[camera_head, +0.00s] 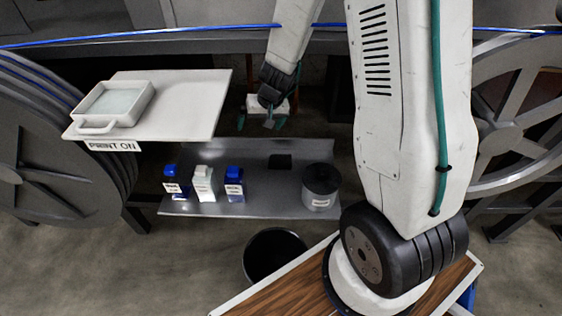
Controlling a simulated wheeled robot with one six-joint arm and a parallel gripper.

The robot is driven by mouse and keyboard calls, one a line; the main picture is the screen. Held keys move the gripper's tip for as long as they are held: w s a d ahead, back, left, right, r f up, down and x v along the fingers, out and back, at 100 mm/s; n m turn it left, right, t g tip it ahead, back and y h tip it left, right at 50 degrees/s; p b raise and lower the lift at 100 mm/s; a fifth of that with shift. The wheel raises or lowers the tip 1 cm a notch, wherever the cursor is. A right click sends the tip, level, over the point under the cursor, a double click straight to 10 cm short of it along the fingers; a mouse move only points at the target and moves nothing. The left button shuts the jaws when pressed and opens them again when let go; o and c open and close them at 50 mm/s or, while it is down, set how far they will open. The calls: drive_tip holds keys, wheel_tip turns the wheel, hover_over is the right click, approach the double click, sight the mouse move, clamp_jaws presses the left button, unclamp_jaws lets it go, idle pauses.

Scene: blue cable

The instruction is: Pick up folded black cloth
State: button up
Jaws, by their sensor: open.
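A small folded black cloth (280,161) lies flat on the grey metal shelf (262,201), between the bottles and a dark canister. My gripper (263,123) hangs from my arm above the back edge of this shelf, up and slightly left of the cloth in the picture. It is open, its greenish fingertips point down, and nothing shows between them. It appears apart from the cloth. The exact height of the gripper over the shelf is hard to tell.
Two blue bottles (234,184) and a white bottle (204,183) stand left of the cloth; a labelled canister (321,186) stands right. A white board (190,102) with a tray (115,103) is at left. A black bin (274,257) stands in front. A blue cable (140,35) runs behind.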

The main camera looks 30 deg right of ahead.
sight(280, 159)
drive_tip(key=d+f+m+h, duration=0.1)
drive_tip(key=d+f, duration=0.1)
drive_tip(key=f, duration=0.3)
drive_tip(key=d+f+m+h, duration=0.1)
drive_tip(key=d+f, duration=0.1)
drive_tip(key=f, duration=0.3)
drive_tip(key=d+f+m+g+h, duration=0.1)
drive_tip(key=d+f, duration=0.1)
drive_tip(key=f, duration=0.4)
drive_tip(key=shift+s+d, duration=0.1)
drive_tip(key=shift+s, duration=0.05)
drive_tip(key=shift+d+x, duration=0.2)
drive_tip(key=shift+x, duration=1.3)
drive_tip(key=shift+d+x, duration=0.2)
drive_tip(key=shift+x, duration=1.3)
drive_tip(key=shift+r, duration=0.1)
drive_tip(key=c, duration=0.9)
